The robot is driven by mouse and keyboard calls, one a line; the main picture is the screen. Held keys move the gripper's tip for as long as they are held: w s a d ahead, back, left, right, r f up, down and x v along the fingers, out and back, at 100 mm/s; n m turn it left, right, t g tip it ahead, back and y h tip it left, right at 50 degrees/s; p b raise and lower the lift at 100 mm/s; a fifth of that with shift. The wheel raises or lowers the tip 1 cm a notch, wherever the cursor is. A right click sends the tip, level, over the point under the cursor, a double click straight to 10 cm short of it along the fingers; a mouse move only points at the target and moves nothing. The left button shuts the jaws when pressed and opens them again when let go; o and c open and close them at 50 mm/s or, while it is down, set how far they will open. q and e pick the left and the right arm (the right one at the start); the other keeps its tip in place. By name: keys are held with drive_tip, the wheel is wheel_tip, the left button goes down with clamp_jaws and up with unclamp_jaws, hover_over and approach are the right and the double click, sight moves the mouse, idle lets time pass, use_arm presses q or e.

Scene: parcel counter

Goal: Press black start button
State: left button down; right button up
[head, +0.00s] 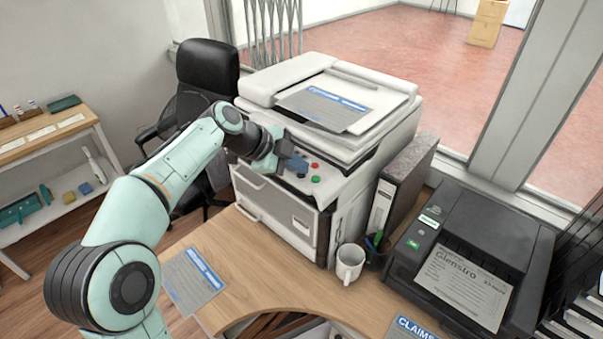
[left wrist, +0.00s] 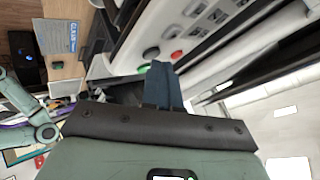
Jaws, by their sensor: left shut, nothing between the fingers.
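The white copier (head: 330,130) stands on the wooden counter. Its front control panel carries a small black button (head: 301,175), a green button (head: 316,180) and a red button (head: 315,165). My left gripper (head: 299,162) is shut and empty, its blue fingertips at the panel just above the black button in the head view. I cannot tell whether they touch anything. In the left wrist view the closed fingers (left wrist: 161,70) lie between the green button (left wrist: 143,68) and the red button (left wrist: 176,57). My right gripper is not in view.
A white mug (head: 349,264) and a pen holder (head: 376,252) stand right of the copier's front. A grey binder (head: 405,185) and a black printer (head: 470,245) are farther right. A form (head: 192,280) lies on the counter. A black chair (head: 207,70) is behind my left arm.

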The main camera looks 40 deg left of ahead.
sight(297, 178)
use_arm(q)
drive_tip(key=shift+f, duration=0.2)
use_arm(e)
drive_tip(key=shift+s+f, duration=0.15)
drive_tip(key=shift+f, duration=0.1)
use_arm(q)
drive_tip(key=shift+r, duration=0.7)
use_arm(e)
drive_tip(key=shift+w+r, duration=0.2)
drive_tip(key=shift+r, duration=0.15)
use_arm(q)
drive_tip(key=shift+r+p, duration=0.45)
drive_tip(key=shift+r, duration=0.15)
wheel_tip(297, 178, up, 5)
drive_tip(key=shift+w+f+p, duration=0.1)
drive_tip(key=shift+p, duration=1.1)
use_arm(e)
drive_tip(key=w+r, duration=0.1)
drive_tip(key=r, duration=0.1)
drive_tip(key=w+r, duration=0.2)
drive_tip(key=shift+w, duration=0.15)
